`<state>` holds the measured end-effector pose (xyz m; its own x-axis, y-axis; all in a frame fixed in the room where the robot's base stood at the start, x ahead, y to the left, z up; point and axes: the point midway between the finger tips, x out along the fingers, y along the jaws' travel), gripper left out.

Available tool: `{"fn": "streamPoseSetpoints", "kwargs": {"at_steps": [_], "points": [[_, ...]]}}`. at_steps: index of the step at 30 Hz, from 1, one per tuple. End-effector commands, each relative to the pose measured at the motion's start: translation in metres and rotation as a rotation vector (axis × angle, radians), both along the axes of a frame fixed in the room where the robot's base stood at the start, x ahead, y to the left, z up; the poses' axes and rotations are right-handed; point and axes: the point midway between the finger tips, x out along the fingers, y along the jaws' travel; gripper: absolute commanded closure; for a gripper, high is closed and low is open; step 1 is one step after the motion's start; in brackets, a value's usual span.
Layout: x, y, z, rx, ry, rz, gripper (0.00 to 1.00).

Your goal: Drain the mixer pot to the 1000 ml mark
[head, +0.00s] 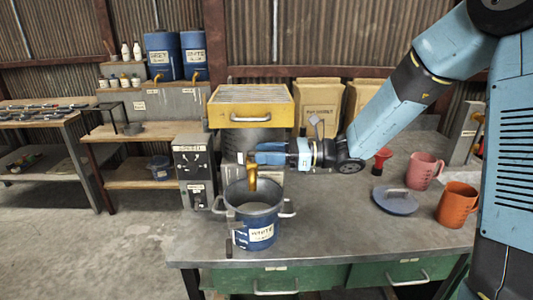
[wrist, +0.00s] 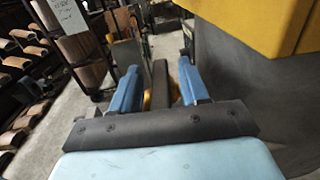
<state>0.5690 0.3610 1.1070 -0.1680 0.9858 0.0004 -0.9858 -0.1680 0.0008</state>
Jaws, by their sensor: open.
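The mixer (head: 250,105) has a yellow box with a slatted top and a front handle, above a grey pot body (head: 240,141) partly hidden by my gripper. A brass spout (head: 252,180) points down over a blue two-handled pot (head: 257,228) labelled WHITE on the bench. The pot's inside looks grey; I cannot read a level or a 1000 ml mark. My gripper (head: 251,154) is open just above the spout, in front of the mixer. In the wrist view, a dark bar-like lever (wrist: 159,84) lies between its two blue fingers; I cannot tell whether they touch it.
On the bench (head: 330,225), a grey lid (head: 396,201), a pink jug (head: 423,171), an orange jug (head: 457,205) and a red funnel-like item (head: 381,161) stand at the right. A control box (head: 195,170) stands left of the mixer. The bench middle is clear.

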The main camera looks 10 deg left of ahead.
Motion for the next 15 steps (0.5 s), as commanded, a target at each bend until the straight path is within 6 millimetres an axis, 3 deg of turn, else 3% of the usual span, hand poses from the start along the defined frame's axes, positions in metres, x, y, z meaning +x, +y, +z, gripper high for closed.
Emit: {"fn": "streamPoseSetpoints", "kwargs": {"at_steps": [15], "points": [[0.0003, -0.0005, 0.0004, 0.000, -0.001, 0.000, 1.00]]}}
